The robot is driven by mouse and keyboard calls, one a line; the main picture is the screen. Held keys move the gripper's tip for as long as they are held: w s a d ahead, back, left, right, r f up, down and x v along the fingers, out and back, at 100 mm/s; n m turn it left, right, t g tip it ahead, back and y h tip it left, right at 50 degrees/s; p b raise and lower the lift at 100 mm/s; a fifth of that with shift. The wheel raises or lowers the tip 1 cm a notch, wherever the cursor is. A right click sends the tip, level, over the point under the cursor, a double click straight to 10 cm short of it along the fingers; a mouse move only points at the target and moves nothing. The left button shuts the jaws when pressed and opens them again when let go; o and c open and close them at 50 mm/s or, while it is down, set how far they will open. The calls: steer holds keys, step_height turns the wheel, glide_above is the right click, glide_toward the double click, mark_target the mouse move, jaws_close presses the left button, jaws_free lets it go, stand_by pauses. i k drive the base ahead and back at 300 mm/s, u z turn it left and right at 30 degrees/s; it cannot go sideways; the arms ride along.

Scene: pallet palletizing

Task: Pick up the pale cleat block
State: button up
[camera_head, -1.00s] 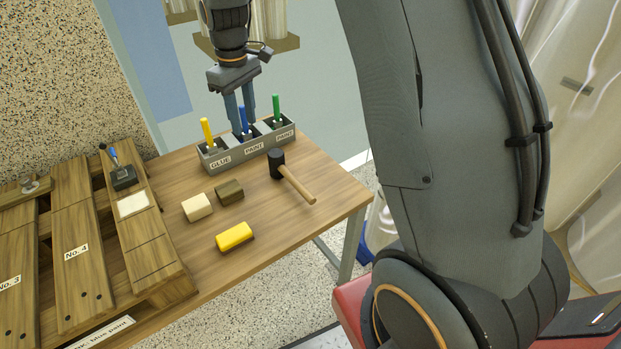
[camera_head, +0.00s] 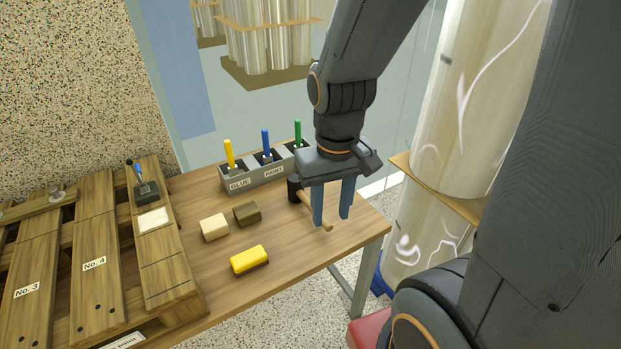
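The pale cleat block (camera_head: 214,228) lies on the wooden table, left of a darker brown block (camera_head: 247,214) and close to it. My gripper (camera_head: 331,222) points down at the right part of the table, well to the right of the pale block. Its two blue fingers are apart with nothing held between them. The fingers are in front of the mallet's (camera_head: 318,211) handle in this view and hide part of it. I cannot tell whether they touch it.
A yellow block (camera_head: 249,260) with a dark base lies in front of the pale block. A grey holder (camera_head: 237,187) with yellow, blue and green handled tools stands behind. A slatted pallet (camera_head: 97,285) fills the left side. Bare tabletop (camera_head: 290,240) lies between blocks and gripper.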

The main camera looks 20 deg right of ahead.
mark_target(215, 227)
steer(key=u, duration=0.4)
steer(key=i, duration=0.1)
steer(key=u, duration=0.35)
